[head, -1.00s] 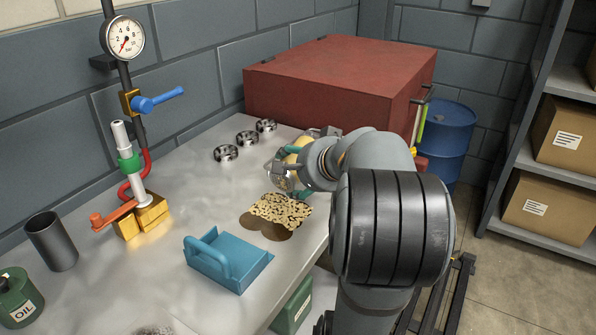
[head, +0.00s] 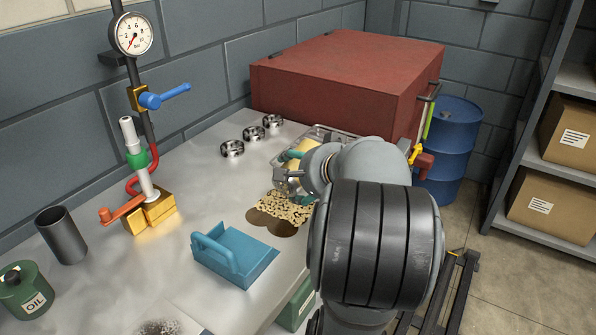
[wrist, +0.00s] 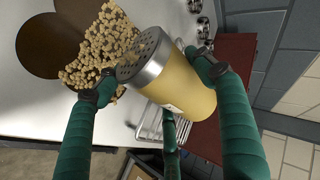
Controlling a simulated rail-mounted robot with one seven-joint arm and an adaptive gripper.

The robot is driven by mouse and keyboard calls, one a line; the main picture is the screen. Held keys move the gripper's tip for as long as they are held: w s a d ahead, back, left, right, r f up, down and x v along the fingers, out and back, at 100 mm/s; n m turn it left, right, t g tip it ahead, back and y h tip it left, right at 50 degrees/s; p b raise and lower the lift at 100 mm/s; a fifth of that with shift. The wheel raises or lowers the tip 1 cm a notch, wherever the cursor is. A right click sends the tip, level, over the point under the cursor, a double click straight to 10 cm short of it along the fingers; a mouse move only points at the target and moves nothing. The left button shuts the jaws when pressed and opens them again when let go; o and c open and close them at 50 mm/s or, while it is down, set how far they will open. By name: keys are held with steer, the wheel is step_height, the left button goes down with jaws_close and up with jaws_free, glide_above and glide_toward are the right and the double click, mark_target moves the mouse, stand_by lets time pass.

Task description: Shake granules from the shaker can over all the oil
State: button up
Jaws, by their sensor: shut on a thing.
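The yellow shaker can (wrist: 180,85) with a perforated metal lid is tilted between the green fingers of my gripper (wrist: 152,82) in the wrist view. My gripper (head: 290,168) is shut on the can, above the far part of the oil. The brown oil (head: 270,224) lies on the grey bench. Tan granules (head: 280,206) cover its far part, and they show in the wrist view (wrist: 100,50) beside and below the lid. The near lobes of the oil are bare and dark. My wrist hides much of the can in the head view.
A blue dustpan-like tray (head: 234,252) stands in front of the oil. Several metal rings (head: 252,133) and a red chest (head: 345,82) are behind. A wire rack (head: 325,137) is beyond my gripper.

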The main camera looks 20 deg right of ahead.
steer(key=shift+s, duration=0.15)
steer(key=shift+w+a, duration=0.3)
steer(key=shift+w, duration=0.15)
steer(key=shift+s+d+b, duration=0.3)
steer(key=shift+s+d, duration=0.1)
steer(key=shift+w+a, duration=0.45)
steer(key=shift+s+a, duration=0.1)
steer(key=shift+s, duration=0.05)
steer(key=shift+s+a+p, duration=0.4)
steer(key=shift+s+a, duration=0.3)
steer(key=shift+a, duration=0.1)
steer(key=shift+s+a, duration=0.1)
